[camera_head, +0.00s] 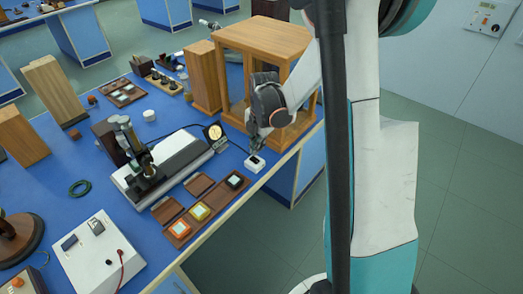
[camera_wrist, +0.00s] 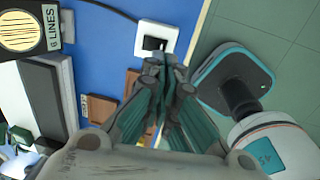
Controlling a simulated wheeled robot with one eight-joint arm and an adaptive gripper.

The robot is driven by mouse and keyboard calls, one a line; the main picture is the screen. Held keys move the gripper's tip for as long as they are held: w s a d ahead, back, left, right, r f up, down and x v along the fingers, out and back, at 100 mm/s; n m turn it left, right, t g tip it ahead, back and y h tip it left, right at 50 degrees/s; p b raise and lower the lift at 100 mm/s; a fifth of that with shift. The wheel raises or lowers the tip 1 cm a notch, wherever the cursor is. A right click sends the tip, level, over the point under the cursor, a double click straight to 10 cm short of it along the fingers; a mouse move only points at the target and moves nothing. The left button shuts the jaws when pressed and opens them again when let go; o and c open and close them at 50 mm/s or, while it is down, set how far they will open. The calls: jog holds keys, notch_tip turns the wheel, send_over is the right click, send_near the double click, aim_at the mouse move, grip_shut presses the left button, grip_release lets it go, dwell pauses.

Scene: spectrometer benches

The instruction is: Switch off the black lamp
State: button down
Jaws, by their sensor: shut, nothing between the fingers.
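A small white switch box (camera_head: 255,163) with a black rocker lies near the right edge of the blue bench. In the wrist view the white switch box (camera_wrist: 168,31) has a black cable running off to the upper left. My gripper (camera_head: 257,149) is shut and empty, its fingertips just at the box. In the wrist view my gripper (camera_wrist: 160,63) has its tips by the box's lower edge, partly covering it; I cannot tell whether they touch. I cannot tell for certain which thing is the black lamp, or which way the rocker is set.
A wooden cabinet frame (camera_head: 262,36) stands behind my gripper. A long grey-white instrument (camera_head: 185,158) and a dial labelled "6 LINES" (camera_wrist: 20,30) stand to the left. Wooden trays with coloured squares (camera_head: 199,212) lie in front. The floor right of the bench is open.

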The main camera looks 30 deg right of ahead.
notch_tip(320, 180, up, 8)
jog(key=p, duration=0.2)
jog(key=shift+s+a+f, duration=0.2)
jog(key=shift+s+f, duration=0.05)
